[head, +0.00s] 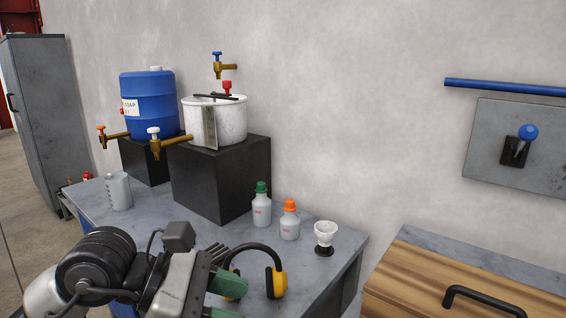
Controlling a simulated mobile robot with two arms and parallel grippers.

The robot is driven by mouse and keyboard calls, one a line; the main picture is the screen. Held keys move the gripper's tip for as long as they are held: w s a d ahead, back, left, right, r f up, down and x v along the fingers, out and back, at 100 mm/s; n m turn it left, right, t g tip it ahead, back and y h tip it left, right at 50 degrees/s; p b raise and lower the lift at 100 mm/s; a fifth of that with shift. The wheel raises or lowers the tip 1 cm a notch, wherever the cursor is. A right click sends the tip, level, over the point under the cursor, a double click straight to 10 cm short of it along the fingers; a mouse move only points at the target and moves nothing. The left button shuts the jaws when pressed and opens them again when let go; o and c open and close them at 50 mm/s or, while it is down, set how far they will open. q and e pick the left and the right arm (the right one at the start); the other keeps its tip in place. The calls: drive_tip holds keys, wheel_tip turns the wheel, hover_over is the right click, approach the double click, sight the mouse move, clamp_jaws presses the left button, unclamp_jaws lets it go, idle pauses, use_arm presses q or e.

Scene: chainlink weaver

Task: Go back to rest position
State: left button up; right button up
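My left arm comes in from the lower left, and its gripper (231,299) points right over the front of the grey workbench (150,206). Its two green fingertips are apart, with no object seen between them; the lower finger is partly cut off by the bottom edge. Yellow and black earmuffs (276,282) lie just beyond the fingertips, with one cup hidden behind the upper finger. I cannot tell whether they touch. My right gripper is not in view.
On the bench are a blue drum (153,95) and a white pot (222,124) on black blocks, a grey jug (119,191), a green-capped bottle (262,205), an orange-capped bottle (289,221) and a white cup (325,234).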

use_arm(q)
wheel_tip(320, 180, up, 6)
drive_tip(key=n+t+h, duration=0.7)
drive_tip(key=n+h, duration=0.4)
drive_tip(key=n, duration=0.3)
drive_tip(key=w+a+f+n+t+y, duration=0.1)
drive_tip(key=a+f+n+t+y, duration=0.25)
drive_tip(key=f+n+y, duration=0.55)
drive_tip(key=w+a+f+n+t+y, duration=0.25)
drive_tip(key=a+n+y, duration=0.3)
drive_tip(key=n, duration=0.65)
drive_tip(key=w+a+f+n+t+y, duration=0.1)
drive_tip(key=a+f+n+t+y, duration=0.25)
drive_tip(key=f+n+y, duration=0.5)
drive_tip(key=s+a+f+n+g, duration=0.1)
drive_tip(key=s+f+n+g, duration=0.8)
drive_tip(key=s+f+g, duration=0.8)
wheel_tip(320, 180, down, 25)
drive_tip(key=s+p, duration=0.2)
drive_tip(key=s, duration=0.1)
drive_tip(key=s+a+f, duration=0.2)
drive_tip(key=s+f, duration=1.3)
drive_tip(key=shift+s+a+p, duration=0.3)
drive_tip(key=shift+a+p, duration=0.1)
drive_tip(key=shift+p, duration=0.05)
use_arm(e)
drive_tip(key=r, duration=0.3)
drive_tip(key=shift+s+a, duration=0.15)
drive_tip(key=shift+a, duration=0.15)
